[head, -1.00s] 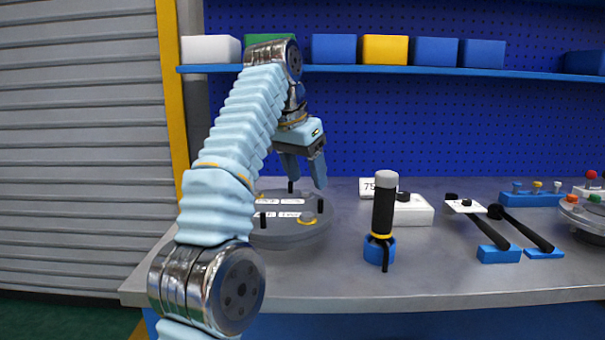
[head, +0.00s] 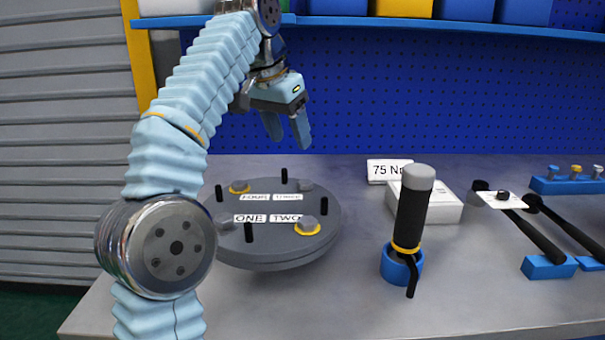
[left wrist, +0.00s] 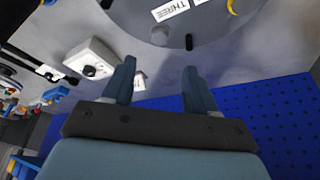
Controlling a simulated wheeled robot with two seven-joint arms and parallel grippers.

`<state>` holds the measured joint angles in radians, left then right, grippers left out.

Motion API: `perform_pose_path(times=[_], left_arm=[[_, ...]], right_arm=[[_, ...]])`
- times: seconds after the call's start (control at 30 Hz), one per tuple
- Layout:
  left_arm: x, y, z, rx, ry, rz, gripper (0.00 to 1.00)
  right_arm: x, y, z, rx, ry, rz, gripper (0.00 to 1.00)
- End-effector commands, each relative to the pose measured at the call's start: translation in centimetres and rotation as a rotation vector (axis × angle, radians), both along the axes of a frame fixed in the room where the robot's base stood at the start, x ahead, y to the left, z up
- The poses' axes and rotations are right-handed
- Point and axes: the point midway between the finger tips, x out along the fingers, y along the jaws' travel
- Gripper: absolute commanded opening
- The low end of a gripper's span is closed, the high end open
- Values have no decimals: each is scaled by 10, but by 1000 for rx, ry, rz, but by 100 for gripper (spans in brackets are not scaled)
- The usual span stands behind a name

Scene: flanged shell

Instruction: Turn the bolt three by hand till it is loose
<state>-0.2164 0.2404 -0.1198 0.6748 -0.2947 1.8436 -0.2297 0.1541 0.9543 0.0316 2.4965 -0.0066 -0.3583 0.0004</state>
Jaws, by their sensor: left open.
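Bolt three is the grey hex head (head: 305,185) beside the THREE label, at the far right of the round grey flanged lid (head: 290,255). No yellow ring shows around it. In the left wrist view, bolt three (left wrist: 160,37) lies ahead of the fingertips, near the THREE label and a black post. My left gripper (head: 289,140) is open and empty, pointing down above and behind the lid's far edge. It is apart from bolt three; both fingers also show in the left wrist view (left wrist: 160,72). My right gripper is out of view.
Black posts (head: 324,205) stand up from the lid. Bolts two (head: 308,226) and four (head: 239,187) have yellow rings. Right of the lid are a black-handled tool (head: 412,210) in a blue holder, a white box (head: 440,205) and long-handled wrenches (head: 535,232). A blue pegboard (head: 400,110) stands behind.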

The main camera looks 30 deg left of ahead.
Motion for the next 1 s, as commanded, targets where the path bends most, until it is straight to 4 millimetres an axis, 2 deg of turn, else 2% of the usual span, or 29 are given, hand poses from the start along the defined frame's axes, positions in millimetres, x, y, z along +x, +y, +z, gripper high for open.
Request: perform_pose_path(times=[0.3, 0.5, 0.67, 0.93, 1.0], left_arm=[[24, -4, -62, 3, 3, -2, 57], [37, -5, -91, 1, 1, -1, 57], [41, -6, -101, 1, -1, -1, 57], [42, -6, -103, 1, -1, -1, 57], [42, -6, -103, 1, -1, -1, 48]], right_arm=[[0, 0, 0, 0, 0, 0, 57], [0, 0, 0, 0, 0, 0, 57], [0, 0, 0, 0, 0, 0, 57], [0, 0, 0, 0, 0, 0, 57], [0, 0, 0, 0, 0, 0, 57]])
